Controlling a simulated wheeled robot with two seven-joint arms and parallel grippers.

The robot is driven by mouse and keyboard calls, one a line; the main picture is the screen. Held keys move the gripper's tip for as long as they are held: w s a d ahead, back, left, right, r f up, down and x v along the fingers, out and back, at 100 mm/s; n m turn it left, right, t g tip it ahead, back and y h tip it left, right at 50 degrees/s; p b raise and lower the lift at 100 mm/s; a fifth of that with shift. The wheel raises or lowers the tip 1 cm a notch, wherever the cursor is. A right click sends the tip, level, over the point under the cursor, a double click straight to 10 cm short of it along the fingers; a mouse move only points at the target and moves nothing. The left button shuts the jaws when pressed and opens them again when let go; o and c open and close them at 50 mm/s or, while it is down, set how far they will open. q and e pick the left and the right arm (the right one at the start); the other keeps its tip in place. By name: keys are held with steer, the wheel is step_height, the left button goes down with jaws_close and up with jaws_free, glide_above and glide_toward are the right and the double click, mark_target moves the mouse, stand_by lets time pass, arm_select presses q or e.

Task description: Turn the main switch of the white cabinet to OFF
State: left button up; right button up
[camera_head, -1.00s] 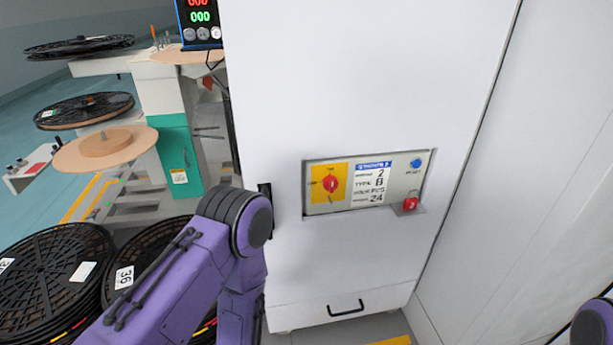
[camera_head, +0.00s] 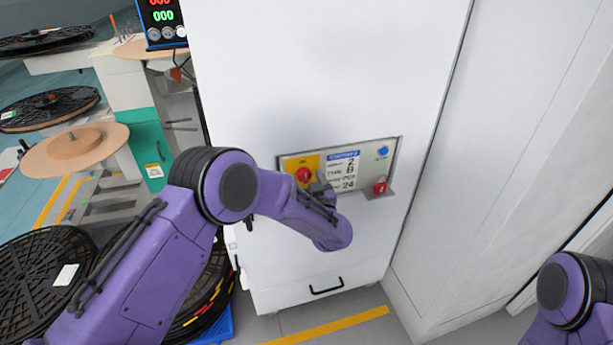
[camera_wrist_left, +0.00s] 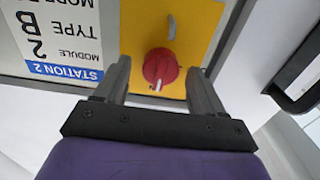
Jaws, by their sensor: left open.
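The white cabinet (camera_head: 320,70) stands in front of me with a recessed panel. Its main switch (camera_head: 303,174) is a red rotary knob on a yellow plate, left on the panel. In the left wrist view the knob (camera_wrist_left: 160,68) shows between the fingertips, with a white mark on it. My left gripper (camera_wrist_left: 158,80) is open, its two fingers on either side of the knob; I cannot tell whether they touch it. In the head view my left gripper (camera_head: 318,184) is partly hidden by its own wrist, just at the panel. My right gripper is out of view.
A black door handle (camera_wrist_left: 298,88) shows beside the panel in the wrist view. Black reels (camera_head: 40,270) stand at the lower left. A white wall (camera_head: 510,130) bounds the right.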

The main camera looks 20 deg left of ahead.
arm_select(q)
steer(key=shift+w+a, duration=0.25)
steer(key=shift+w, duration=0.15)
steer(key=c, duration=1.1)
steer(key=shift+o, duration=0.2)
